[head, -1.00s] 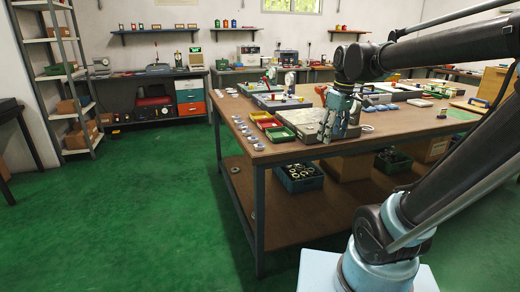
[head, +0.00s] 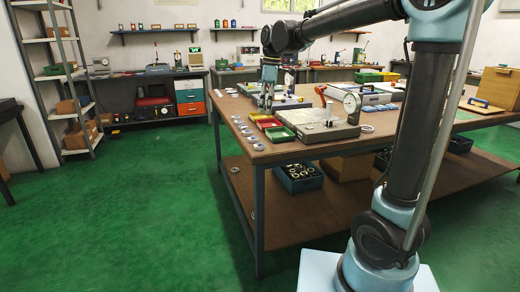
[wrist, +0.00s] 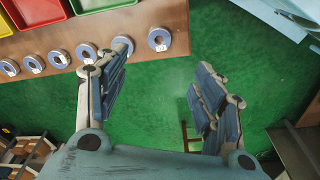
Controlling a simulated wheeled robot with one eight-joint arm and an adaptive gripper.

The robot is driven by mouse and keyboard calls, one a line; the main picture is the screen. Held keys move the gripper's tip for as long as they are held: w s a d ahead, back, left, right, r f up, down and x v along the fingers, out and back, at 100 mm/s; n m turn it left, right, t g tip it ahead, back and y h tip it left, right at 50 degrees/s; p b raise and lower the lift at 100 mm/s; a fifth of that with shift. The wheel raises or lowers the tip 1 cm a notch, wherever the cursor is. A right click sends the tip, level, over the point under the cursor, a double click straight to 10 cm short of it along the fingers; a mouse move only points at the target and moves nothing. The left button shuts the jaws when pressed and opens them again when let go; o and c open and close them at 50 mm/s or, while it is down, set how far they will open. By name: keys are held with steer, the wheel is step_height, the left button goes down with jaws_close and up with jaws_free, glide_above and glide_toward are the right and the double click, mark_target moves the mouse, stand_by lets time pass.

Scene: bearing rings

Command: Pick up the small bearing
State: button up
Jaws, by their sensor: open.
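Several bearing rings (wrist: 159,39) with blue-grey rims and white tags lie in a row along the table edge in the wrist view. They look close in size there, and I cannot tell which is the small bearing. The row also shows along the left edge of the table in the head view (head: 252,139). My gripper (head: 267,103) is over the table's left part, behind the colored trays. In the wrist view my gripper (wrist: 163,70) is open, with nothing between its fingers. Its left finger partly overlaps the ring second from the right.
A red tray (head: 280,133) and a yellow tray (head: 268,125) sit beside the rings. A grey plate with a dial gauge (head: 351,102) stands to their right. A bin of rings (head: 298,172) is on the lower shelf. Green floor lies beyond the table edge.

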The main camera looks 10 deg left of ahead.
glide_above(260, 145)
steer(key=d, duration=0.1)
step_height(260, 145, down, 10)
steer(key=shift+f, duration=0.2)
steer(key=shift+a+f, duration=0.25)
steer(key=shift+f, duration=1.05)
steer(key=shift+a+f, duration=0.2)
steer(key=shift+f, duration=1.05)
steer(key=shift+c, duration=0.2)
steer(key=c, duration=1.2)
